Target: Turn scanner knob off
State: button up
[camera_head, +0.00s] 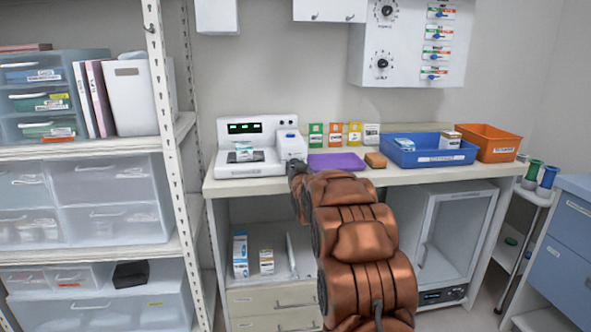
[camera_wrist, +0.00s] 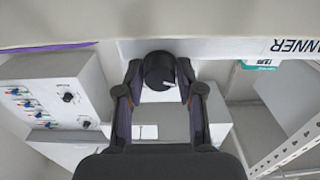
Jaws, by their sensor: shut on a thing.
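The scanner (camera_head: 262,128) is a white device with a green lit display, at the left end of the counter. Its knob (camera_wrist: 160,72) is round and black and sits between my fingertips in the wrist view. My gripper (camera_wrist: 160,78) is shut on the knob, with one finger on each side. In the head view my gripper (camera_head: 296,168) is at the front of the scanner's right part, and my arm hides the knob. I cannot tell the knob's setting clearly.
A small box (camera_head: 244,149) stands on the scanner. On the counter (camera_head: 420,176) to the right are a purple pad (camera_head: 336,161), a brown block (camera_head: 375,160), a blue bin (camera_head: 428,157) and an orange bin (camera_head: 497,148). A white shelf post (camera_head: 165,120) stands left.

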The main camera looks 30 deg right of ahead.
dwell(0.4)
jog(key=o, duration=0.9)
jog(key=shift+s, duration=0.1)
jog(key=shift+v, duration=5.85)
jog(key=shift+a, duration=0.1)
